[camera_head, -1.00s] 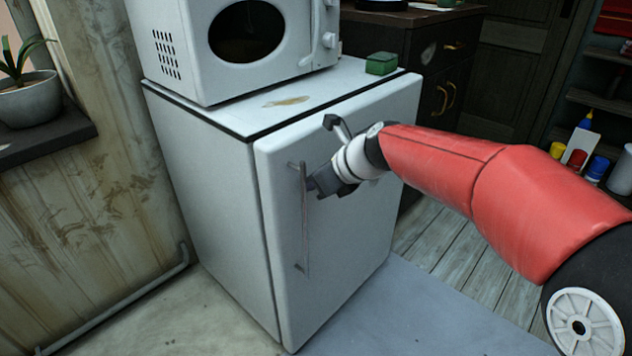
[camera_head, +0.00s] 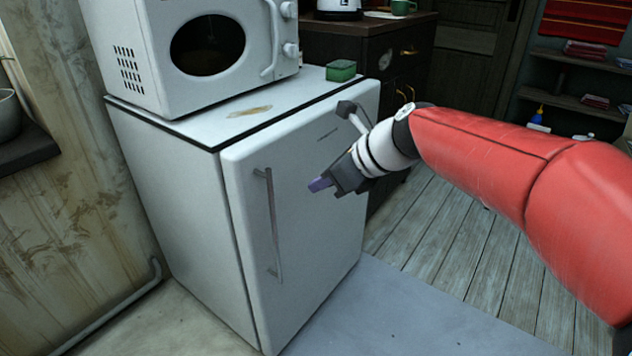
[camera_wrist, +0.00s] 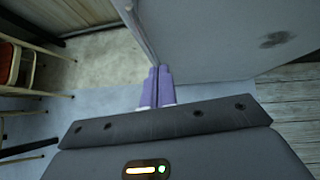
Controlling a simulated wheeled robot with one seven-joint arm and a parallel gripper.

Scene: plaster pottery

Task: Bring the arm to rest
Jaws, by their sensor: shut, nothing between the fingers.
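My gripper (camera_head: 320,185) is in front of the white fridge door (camera_head: 315,215), to the right of its long metal handle (camera_head: 272,225) and apart from it. In the wrist view its two purple fingers (camera_wrist: 156,88) are together with nothing between them. My red arm reaches in from the right of the head view. The fridge door looks closed or nearly so; I cannot tell exactly.
A white microwave (camera_head: 125,70) and a green box (camera_head: 341,70) stand on the fridge top (camera_head: 215,120). A dark wooden cabinet (camera_head: 345,45) is behind. The floor (camera_head: 430,235) right of the fridge is clear. A chair (camera_wrist: 15,75) shows in the wrist view.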

